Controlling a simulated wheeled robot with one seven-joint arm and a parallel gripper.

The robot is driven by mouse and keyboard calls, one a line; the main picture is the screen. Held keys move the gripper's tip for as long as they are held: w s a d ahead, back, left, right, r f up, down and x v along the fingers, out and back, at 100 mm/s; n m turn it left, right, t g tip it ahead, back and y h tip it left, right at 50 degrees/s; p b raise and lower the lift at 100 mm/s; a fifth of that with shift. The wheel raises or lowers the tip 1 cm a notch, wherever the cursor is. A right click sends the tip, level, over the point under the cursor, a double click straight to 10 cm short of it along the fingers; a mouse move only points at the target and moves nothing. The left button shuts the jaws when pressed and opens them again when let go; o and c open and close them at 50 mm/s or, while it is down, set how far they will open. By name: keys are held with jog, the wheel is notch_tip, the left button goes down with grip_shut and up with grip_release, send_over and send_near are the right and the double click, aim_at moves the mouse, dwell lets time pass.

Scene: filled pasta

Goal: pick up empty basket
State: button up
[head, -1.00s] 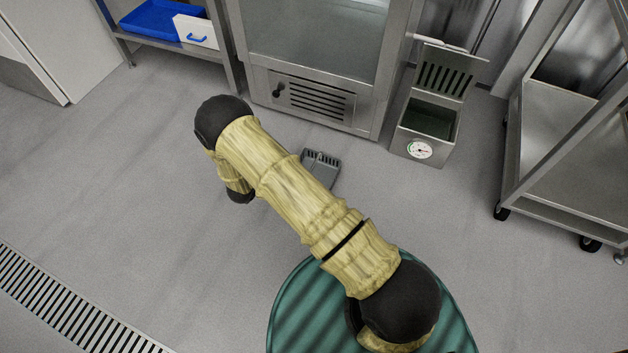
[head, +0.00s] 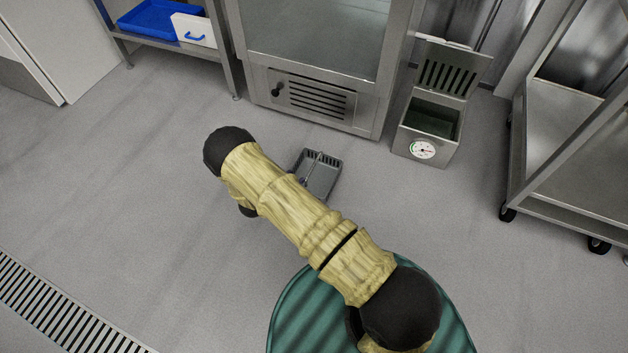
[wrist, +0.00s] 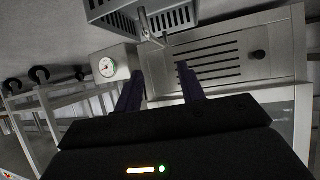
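The small grey basket (head: 322,176) is on the floor in front of the glass-fronted cabinet, partly covered by my arm in the head view. Its visible inside looks empty, and a thin handle shows near its left side. In the wrist view the basket (wrist: 127,14) is at the top edge, with its metal handle (wrist: 146,26) reaching down toward my fingers. My gripper (wrist: 160,70) is open, its two dark fingers apart with nothing seen held between them. The handle appears beyond the fingertips. The gripper is hidden behind my arm in the head view.
The steel cabinet (head: 311,97) stands behind the basket. A steel unit with a dial and raised lid (head: 428,120) is to its right. A wheeled rack (head: 570,150) is at the far right. The floor to the left is clear, with a drain grate (head: 60,310).

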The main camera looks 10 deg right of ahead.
aim_at(313, 166)
jog(key=b+x, duration=0.3)
jog(key=x, duration=0.3)
jog(key=shift+w+d+f, duration=0.15)
jog(key=shift+w+d, duration=0.05)
jog(key=shift+d, duration=0.05)
jog(key=b+x, duration=0.4)
jog(key=shift+w+d+f+b, duration=0.1)
jog(key=shift+d+f+b, duration=0.15)
jog(key=shift+f+b, duration=0.05)
jog(key=shift+w+d, duration=0.2)
jog(key=shift+w, duration=0.05)
jog(key=shift+c, duration=0.2)
